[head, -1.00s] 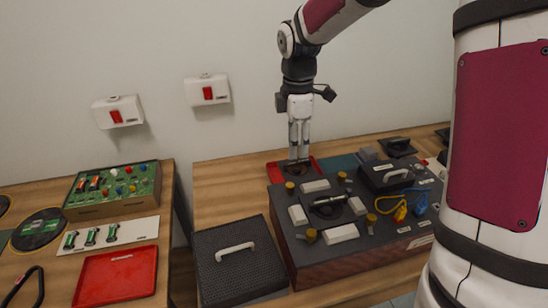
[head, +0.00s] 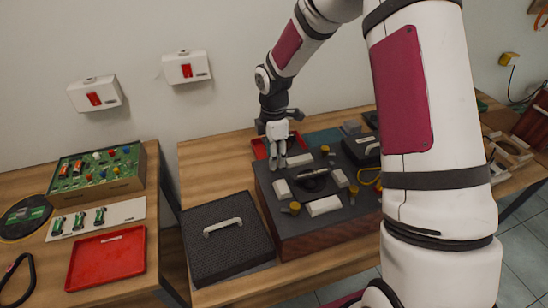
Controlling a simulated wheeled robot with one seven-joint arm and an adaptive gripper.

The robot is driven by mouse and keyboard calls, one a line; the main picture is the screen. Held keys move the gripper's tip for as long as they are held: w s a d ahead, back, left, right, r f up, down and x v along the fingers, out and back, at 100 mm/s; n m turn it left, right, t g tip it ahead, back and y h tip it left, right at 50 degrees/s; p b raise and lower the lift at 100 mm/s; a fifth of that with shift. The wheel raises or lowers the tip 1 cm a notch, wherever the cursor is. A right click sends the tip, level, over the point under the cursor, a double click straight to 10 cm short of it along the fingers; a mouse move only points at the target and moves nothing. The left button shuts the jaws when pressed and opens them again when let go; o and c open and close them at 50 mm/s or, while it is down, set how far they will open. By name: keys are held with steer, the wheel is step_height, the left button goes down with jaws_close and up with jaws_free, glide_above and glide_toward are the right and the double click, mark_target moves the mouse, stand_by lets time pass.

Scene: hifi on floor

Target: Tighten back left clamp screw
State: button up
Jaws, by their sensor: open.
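A dark-topped unit with wooden sides (head: 300,237) stands on the wooden table. On its top, yellow knobs that look like clamp screws show at back right (head: 325,150), front right (head: 353,191) and front left (head: 295,207). White blocks surround a round dark recess with a dark cylindrical part (head: 314,174). My gripper (head: 278,164) points down at the unit's back left corner, with its fingers open. The back left clamp screw is hidden at the gripper's fingertips, so I cannot tell whether they touch it or are around it.
A red tray (head: 260,146) lies just behind the gripper. A dark box lid with a white handle (head: 227,238) lies left of the unit. My arm covers the unit's right part. The left table holds a green circuit board (head: 98,170) and another red tray (head: 106,255).

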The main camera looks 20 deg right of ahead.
steer(key=shift+f, duration=0.85)
steer(key=shift+c, duration=0.2)
jaws_close()
